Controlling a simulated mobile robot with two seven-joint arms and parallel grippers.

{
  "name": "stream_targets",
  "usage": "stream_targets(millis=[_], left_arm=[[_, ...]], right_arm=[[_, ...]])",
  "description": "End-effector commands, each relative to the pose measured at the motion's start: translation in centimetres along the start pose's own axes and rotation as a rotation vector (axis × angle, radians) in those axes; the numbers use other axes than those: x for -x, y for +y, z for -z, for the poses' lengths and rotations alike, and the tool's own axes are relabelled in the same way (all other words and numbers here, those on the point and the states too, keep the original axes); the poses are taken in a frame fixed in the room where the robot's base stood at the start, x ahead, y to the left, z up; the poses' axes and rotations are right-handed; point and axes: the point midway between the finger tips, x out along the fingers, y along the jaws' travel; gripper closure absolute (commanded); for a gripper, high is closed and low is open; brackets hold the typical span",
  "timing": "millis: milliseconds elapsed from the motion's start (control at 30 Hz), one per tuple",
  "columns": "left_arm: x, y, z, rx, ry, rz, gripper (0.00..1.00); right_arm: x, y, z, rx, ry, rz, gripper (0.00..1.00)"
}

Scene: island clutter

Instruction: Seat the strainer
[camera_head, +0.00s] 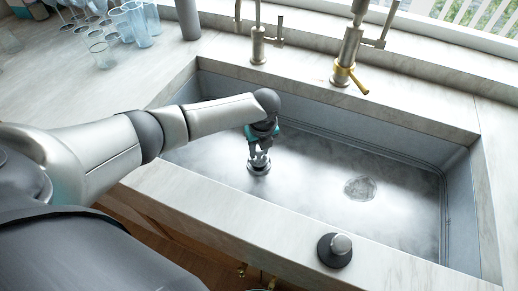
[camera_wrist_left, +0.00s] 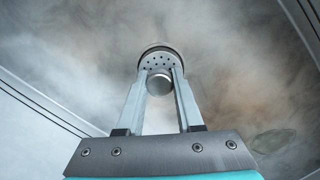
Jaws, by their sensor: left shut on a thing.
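The strainer (camera_head: 259,169) is a dark-rimmed disc low in the left part of the sink. In the left wrist view, its perforated metal face (camera_wrist_left: 160,57) and round knob (camera_wrist_left: 159,84) show. My left gripper (camera_head: 259,155) points down into the sink, shut on the knob. Whether the strainer touches the sink floor, I cannot tell. The round drain (camera_head: 360,188) lies apart from it, to the right on the sink floor. A faint ring that looks like the drain shows at lower right in the left wrist view (camera_wrist_left: 275,142). My right gripper is out of view.
A black disc with a silver knob (camera_head: 335,249) stands on the front counter edge. Faucets (camera_head: 347,58) rise behind the sink. Several glasses (camera_head: 130,22) stand at back left. Sink walls (camera_head: 330,125) enclose the area; the floor between strainer and drain is clear.

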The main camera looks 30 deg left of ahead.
Motion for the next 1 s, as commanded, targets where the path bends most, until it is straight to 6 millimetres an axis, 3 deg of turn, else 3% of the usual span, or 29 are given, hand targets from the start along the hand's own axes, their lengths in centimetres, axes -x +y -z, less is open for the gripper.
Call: stream_targets(millis=[867, 900, 1000], left_arm=[[-2.2, 0.0, 0.3, 0.0, 0.0, 0.0, 1.0], [-2.2, 0.0, 0.3, 0.0, 0.0, 0.0, 0.62], [-2.2, 0.0, 0.3, 0.0, 0.0, 0.0, 0.51]], right_arm=[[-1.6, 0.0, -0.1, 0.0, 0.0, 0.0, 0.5], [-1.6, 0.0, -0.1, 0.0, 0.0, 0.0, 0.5], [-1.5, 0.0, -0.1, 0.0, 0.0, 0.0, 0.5]])
